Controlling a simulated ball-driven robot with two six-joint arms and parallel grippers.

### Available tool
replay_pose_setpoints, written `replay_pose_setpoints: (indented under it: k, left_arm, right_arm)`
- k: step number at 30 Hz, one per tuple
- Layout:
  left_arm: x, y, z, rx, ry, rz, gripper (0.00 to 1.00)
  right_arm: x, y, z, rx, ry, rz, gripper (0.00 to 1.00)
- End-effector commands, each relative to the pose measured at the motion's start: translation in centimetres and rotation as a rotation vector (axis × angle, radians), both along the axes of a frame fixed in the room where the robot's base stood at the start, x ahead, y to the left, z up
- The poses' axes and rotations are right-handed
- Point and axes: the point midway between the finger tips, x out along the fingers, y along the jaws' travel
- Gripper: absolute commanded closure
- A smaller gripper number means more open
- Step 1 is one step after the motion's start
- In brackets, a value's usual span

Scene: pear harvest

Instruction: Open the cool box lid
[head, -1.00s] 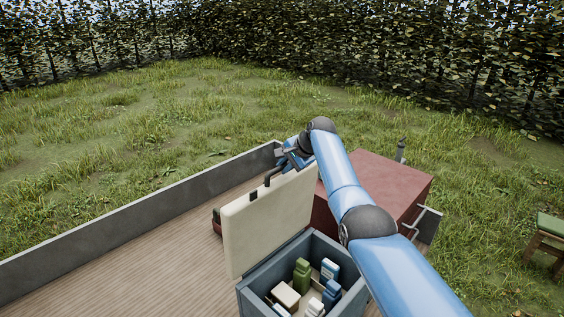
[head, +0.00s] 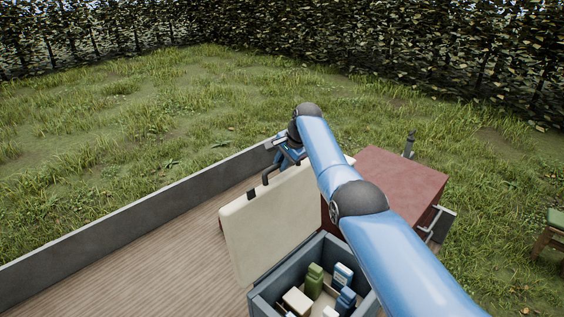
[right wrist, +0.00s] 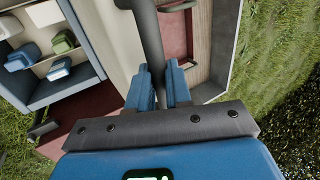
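The cool box (head: 262,297) is blue-grey and stands at the bottom of the head view. Its cream lid (head: 265,220) is raised and stands steeply at the box's far left side, so the inside shows. A dark handle (head: 266,179) is on the lid's upper edge. My right gripper (head: 287,157) is at the handle's far end, partly hidden by my arm. In the right wrist view its blue fingers (right wrist: 159,88) sit close on both sides of a dark bar, which looks like the handle. My left gripper is not in view.
Several bottles and cartons, one a green bottle (head: 314,281), are in the box. A red chest (head: 400,180) stands just right of the lid. A grey side wall (head: 120,218) bounds the wooden deck (head: 150,270), which is clear at left. A stool (head: 552,230) is on the grass.

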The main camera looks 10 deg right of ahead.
Motion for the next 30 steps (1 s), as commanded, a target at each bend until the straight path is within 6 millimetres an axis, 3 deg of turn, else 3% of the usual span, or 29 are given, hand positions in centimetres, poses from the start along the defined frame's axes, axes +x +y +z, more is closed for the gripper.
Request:
replay_pose_setpoints:
  k: [1, 4, 16, 25, 30]
  left_arm:
    - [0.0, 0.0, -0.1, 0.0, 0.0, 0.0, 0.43]
    - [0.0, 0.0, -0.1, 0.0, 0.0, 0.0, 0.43]
    - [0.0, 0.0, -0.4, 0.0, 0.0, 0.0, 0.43]
    - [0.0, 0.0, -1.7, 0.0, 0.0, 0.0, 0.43]
    - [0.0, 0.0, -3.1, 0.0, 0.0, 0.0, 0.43]
  right_arm:
    - [-0.5, 0.0, -1.3, -0.004, 0.027, 0.003, 0.75]
    - [-0.5, 0.1, -1.3, -0.003, 0.026, 0.003, 0.6]
    - [-0.5, 0.0, -0.8, 0.0, 0.02, 0.002, 0.59]
    - [-1.2, -0.8, 1.5, 0.0, 0.01, 0.0, 0.59]
    - [-2.2, -1.5, 4.2, 0.0, 0.006, 0.0, 0.59]
